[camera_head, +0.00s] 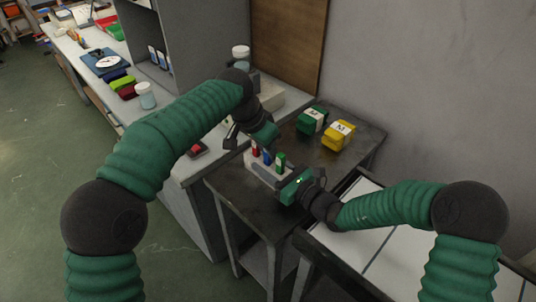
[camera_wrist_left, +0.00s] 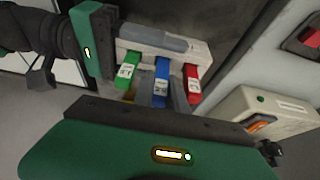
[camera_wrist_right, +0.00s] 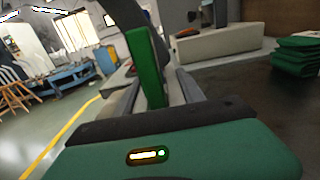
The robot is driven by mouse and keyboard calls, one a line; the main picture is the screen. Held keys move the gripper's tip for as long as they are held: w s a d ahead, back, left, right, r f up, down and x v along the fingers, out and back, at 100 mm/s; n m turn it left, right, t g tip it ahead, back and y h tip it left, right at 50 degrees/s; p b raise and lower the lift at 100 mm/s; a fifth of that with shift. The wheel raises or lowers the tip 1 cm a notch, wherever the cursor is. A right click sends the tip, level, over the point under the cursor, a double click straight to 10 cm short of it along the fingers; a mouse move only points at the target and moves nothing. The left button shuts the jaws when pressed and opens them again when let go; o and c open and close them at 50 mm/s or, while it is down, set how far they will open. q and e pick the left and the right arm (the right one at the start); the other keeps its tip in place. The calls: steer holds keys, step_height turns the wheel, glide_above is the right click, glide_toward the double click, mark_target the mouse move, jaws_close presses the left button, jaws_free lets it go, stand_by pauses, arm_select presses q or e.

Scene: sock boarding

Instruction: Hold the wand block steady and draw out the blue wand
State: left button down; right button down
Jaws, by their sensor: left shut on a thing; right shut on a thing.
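The wand block (camera_head: 259,171) is a pale block with a grey part, on the dark side table (camera_head: 235,190). Red (camera_head: 255,149), blue (camera_head: 267,157) and green (camera_head: 280,161) wands stand in a row in it; the blue wand is in the middle. In the left wrist view the block (camera_wrist_left: 195,50) and the labelled blue wand (camera_wrist_left: 161,80) show clearly. My left gripper (camera_head: 267,146) comes from above and is shut on the blue wand, its grip partly hidden. My right gripper (camera_head: 285,182) is shut on the block's end beside the green wand, also seen in the right wrist view (camera_wrist_right: 152,85).
A green bundle (camera_head: 311,120) and a yellow bundle (camera_head: 338,135) lie at the back of the dark table. A grey counter (camera_head: 205,165) with a red-topped device (camera_head: 196,150) stands to the left. A white-topped surface (camera_head: 365,240) lies at front right.

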arm_select(q)
step_height(320, 180, up, 9)
steer(key=shift+f, duration=0.2)
arm_select(e)
steer(key=c, duration=0.6)
jaws_free()
steer(key=shift+c, duration=0.2)
